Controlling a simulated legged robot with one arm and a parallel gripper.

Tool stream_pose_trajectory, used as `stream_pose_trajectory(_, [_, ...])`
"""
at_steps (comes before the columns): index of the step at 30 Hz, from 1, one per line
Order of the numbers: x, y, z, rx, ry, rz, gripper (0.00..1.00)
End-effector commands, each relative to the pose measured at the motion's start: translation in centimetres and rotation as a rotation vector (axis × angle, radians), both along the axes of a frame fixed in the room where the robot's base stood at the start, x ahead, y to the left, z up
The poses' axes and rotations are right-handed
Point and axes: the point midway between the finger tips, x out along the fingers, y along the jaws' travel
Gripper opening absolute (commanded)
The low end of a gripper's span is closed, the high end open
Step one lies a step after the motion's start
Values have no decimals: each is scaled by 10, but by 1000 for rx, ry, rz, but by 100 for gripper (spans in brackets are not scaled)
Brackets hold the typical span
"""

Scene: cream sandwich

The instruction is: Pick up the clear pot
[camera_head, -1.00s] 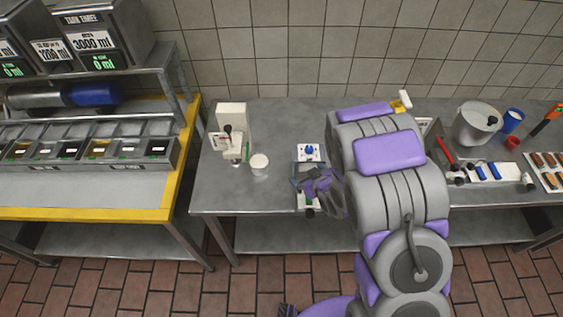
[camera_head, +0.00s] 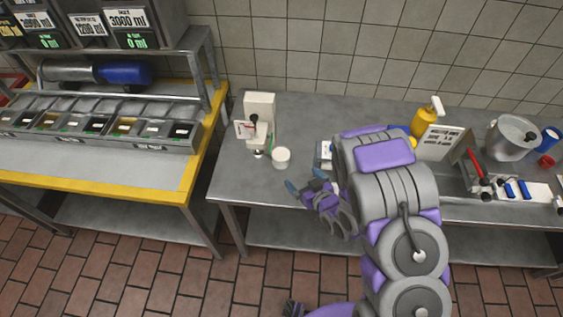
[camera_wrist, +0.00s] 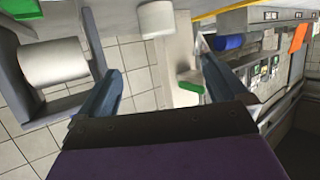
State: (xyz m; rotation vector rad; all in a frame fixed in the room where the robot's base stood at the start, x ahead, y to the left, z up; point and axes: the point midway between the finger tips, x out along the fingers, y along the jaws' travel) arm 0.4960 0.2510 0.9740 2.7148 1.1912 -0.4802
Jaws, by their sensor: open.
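A small whitish pot (camera_head: 281,157) stands on the steel table, just right of the foot of a white dispenser (camera_head: 260,108). I see no plainly see-through pot; this looks like the task's pot. In the wrist view a white cylinder at the top (camera_wrist: 155,18) seems to be the same pot, cut by the frame edge. My gripper (camera_head: 304,180) is open and empty, a little right of and nearer than the pot, apart from it. In the wrist view its two blue fingers (camera_wrist: 158,80) are spread, with nothing between them.
A white and blue device (camera_head: 325,151) is partly hidden behind my arm. A yellow-edged counter (camera_head: 180,188) is at left. The table's front left is bare.

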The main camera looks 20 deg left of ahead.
Motion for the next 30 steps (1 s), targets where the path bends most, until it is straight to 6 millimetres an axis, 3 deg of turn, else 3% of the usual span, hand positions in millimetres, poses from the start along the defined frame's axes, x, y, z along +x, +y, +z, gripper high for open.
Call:
stream_pose_trajectory(20, [22, 24, -15, -2, -4, 3, 100])
stream_pose_trajectory(30, [44, 46, -26, -1, 1, -2, 100])
